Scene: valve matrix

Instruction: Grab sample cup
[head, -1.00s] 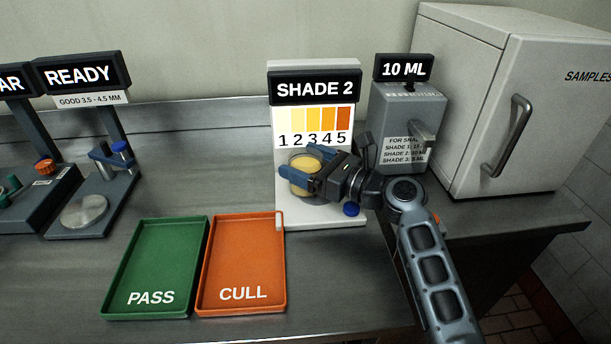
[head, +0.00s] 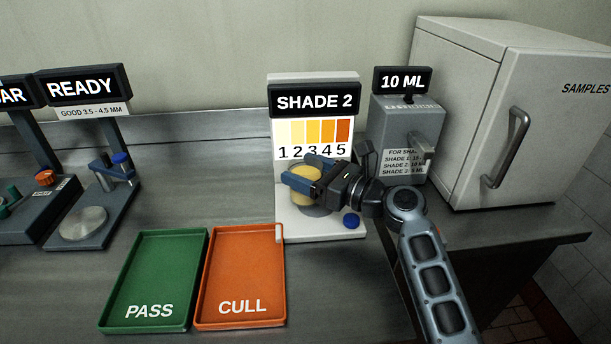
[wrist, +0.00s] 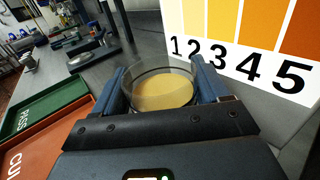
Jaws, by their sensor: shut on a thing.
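The sample cup is a clear round cup with pale yellow content. In the wrist view the cup (wrist: 162,88) sits between the two blue fingers of my gripper (wrist: 160,82), which is shut on it. In the head view my gripper (head: 305,181) holds the cup (head: 304,192) in front of the shade station (head: 318,228), whose display reads SHADE 2. The cup appears raised above the station's white base. Part of the cup is hidden by the fingers in the head view.
A green PASS tray (head: 150,234) and an orange CULL tray (head: 240,322) lie at the front. A dispenser reading 10 ML (head: 408,125) stands right of the station, beside the SAMPLES fridge (head: 490,110). A READY gauge (head: 84,222) stands at left.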

